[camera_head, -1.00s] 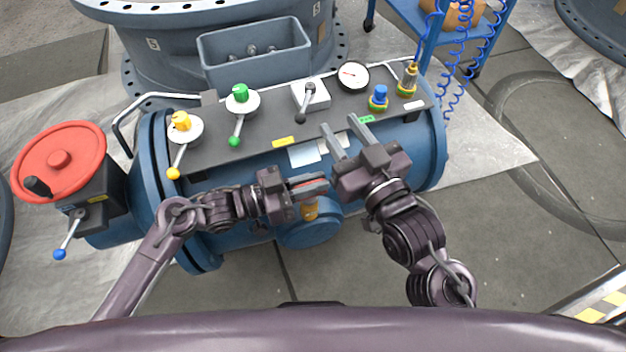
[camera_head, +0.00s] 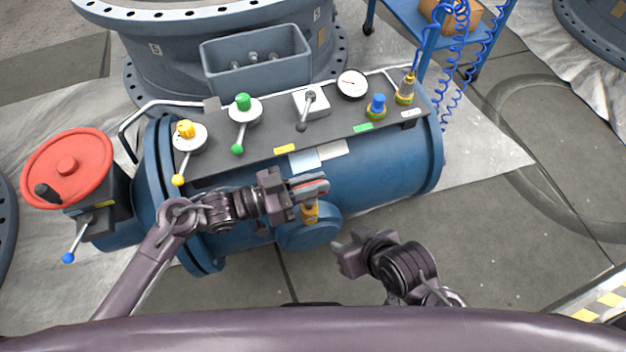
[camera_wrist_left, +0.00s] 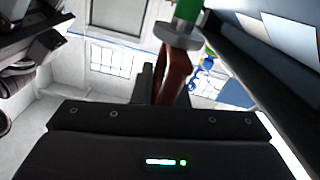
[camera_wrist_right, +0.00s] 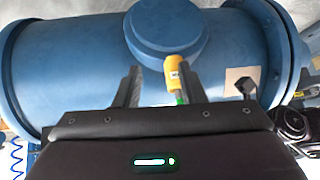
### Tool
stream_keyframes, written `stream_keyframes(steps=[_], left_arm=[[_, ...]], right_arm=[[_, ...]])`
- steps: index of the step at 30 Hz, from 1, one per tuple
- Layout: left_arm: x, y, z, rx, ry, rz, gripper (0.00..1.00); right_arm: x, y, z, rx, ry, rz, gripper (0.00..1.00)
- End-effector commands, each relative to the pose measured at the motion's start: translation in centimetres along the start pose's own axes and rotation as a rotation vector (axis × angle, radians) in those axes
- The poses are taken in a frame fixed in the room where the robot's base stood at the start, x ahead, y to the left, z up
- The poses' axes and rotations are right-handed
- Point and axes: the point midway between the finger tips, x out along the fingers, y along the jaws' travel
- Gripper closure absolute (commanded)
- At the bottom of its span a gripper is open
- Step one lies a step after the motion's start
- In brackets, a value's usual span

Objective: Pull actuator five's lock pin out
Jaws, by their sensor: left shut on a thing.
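The actuator is a blue horizontal cylinder (camera_head: 385,170) with a dark panel on top. My left gripper (camera_head: 318,187) is over its front side, shut on a red lever-like piece (camera_wrist_left: 176,75); only part of that piece shows between the fingers. A yellow fitting (camera_head: 310,212) sits just below that gripper, by a round blue cap (camera_head: 308,235). In the right wrist view the yellow fitting (camera_wrist_right: 173,75) has a green end. My right gripper (camera_wrist_right: 160,88) is open and empty, low and to the right of the cap in the head view. I cannot tell which piece is the lock pin.
The panel carries a yellow-knobbed valve (camera_head: 187,130), a green-knobbed valve (camera_head: 243,103), a grey lever (camera_head: 305,112), a gauge (camera_head: 352,84) and a blue knob (camera_head: 377,104). A red handwheel (camera_head: 68,168) is at left.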

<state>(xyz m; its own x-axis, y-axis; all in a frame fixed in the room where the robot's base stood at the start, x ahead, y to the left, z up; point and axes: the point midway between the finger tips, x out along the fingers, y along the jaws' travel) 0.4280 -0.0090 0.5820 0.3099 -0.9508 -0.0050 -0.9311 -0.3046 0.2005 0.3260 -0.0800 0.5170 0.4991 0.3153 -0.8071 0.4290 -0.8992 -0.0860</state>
Motion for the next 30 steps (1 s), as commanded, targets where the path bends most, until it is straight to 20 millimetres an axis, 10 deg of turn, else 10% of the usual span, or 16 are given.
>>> stream_keyframes(steps=[5,6,10,20,30], left_arm=[[0.2,0.2,-0.6,0.004,0.011,0.008,1.0],[0.2,0.2,-0.6,0.005,0.011,0.008,0.83],[0.1,0.2,-0.5,0.004,0.009,0.006,0.67],[-0.4,0.1,-0.3,0.004,0.004,0.002,0.67],[-5.8,0.1,-0.3,0.002,0.002,0.003,0.67]], right_arm=[[-0.1,0.0,-0.1,0.0,0.002,0.0,0.64],[-0.1,0.0,-0.1,0.0,0.002,0.0,0.64],[-0.1,0.0,-0.1,0.0,0.002,0.0,0.64],[-0.1,0.0,-0.1,0.0,0.0,0.001,0.64],[-0.6,0.5,1.8,0.012,-0.113,0.012,0.64]])
